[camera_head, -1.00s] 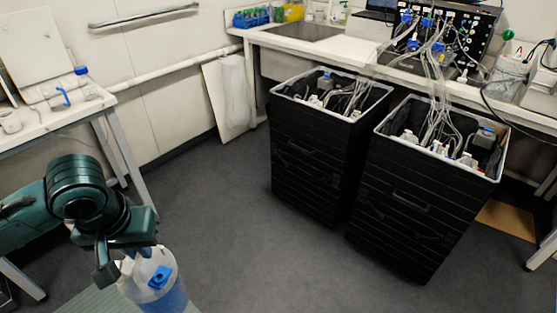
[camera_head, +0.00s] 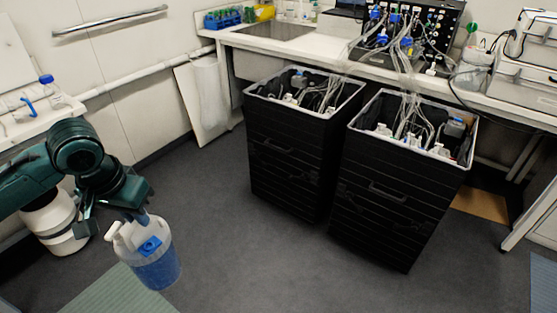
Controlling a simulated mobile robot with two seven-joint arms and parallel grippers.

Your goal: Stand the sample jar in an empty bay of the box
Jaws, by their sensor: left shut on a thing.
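The sample jar (camera_head: 157,262) is a clear, jug-like vessel with a white handle, a blue cap and blue liquid in its lower part. It hangs nearly upright at lower left in the head view. My left gripper (camera_head: 128,216) is shut on it at its top; the fingertips are partly hidden. Two tall black boxes stand on the floor, the left box (camera_head: 287,165) and the right box (camera_head: 385,190). Both are open on top and hold bottles and tubes. I cannot tell which bays inside are empty. The jar is apart from both boxes. My right gripper is out of view.
Dark floor (camera_head: 225,225) lies clear between the jar and the boxes. A bench (camera_head: 310,48) with tubed equipment runs behind them. A white banded drum (camera_head: 50,222) stands behind my left arm. A green mat (camera_head: 120,292) lies below the jar.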

